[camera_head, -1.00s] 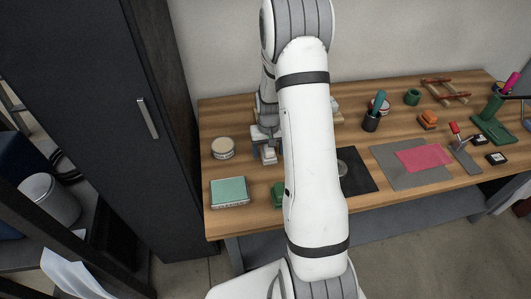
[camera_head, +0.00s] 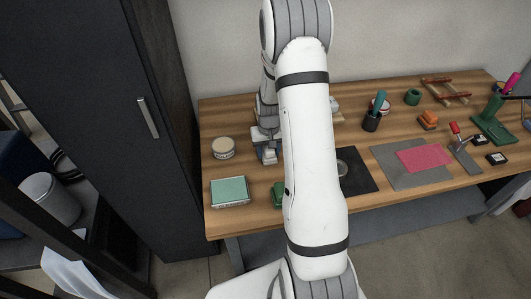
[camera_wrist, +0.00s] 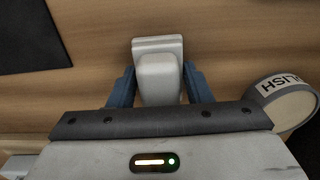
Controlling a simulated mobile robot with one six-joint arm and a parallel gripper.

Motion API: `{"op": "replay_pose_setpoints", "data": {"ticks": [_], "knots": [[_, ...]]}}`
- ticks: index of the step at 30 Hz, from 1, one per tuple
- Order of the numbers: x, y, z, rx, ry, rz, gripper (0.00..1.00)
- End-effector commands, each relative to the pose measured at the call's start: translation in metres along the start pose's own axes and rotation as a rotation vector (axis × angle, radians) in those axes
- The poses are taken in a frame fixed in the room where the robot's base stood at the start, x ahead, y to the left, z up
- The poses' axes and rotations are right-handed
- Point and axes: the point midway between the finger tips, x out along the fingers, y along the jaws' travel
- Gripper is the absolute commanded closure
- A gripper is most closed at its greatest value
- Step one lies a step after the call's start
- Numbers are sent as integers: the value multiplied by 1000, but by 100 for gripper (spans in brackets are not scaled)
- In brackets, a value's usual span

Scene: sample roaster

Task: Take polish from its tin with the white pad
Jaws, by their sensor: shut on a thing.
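My gripper (camera_wrist: 158,88) is shut on the white pad (camera_wrist: 158,47), with one blue finger on each side of its raised grip. In the head view the white pad (camera_head: 268,156) shows small at my gripper, low over the table; I cannot tell whether it touches the wood. The polish tin (camera_head: 223,148), round with a pale top, stands on the table just left of my gripper. In the wrist view the tin (camera_wrist: 284,101) is at the right, its label partly reading "LISH". My arm hides the middle of the table.
A teal-topped box (camera_head: 229,191) lies at the table's front left. A green item (camera_head: 278,195) is partly behind my arm. A dark mat (camera_head: 358,174) and a grey mat (camera_head: 392,177) with a pink sheet (camera_head: 424,157) lie to the right. A dark cabinet (camera_head: 90,120) stands left.

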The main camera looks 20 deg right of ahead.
Motion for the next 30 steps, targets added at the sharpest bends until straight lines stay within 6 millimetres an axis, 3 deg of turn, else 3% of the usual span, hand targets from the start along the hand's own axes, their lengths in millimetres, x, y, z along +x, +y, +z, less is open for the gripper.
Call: {"op": "replay_pose_setpoints", "data": {"ticks": [8, 21, 30], "knots": [[-12, 0, -1, 1, 3, 0, 80], [-91, 1, -1, 1, 3, 0, 80], [-101, 1, 0, 1, 0, 0, 80]]}}
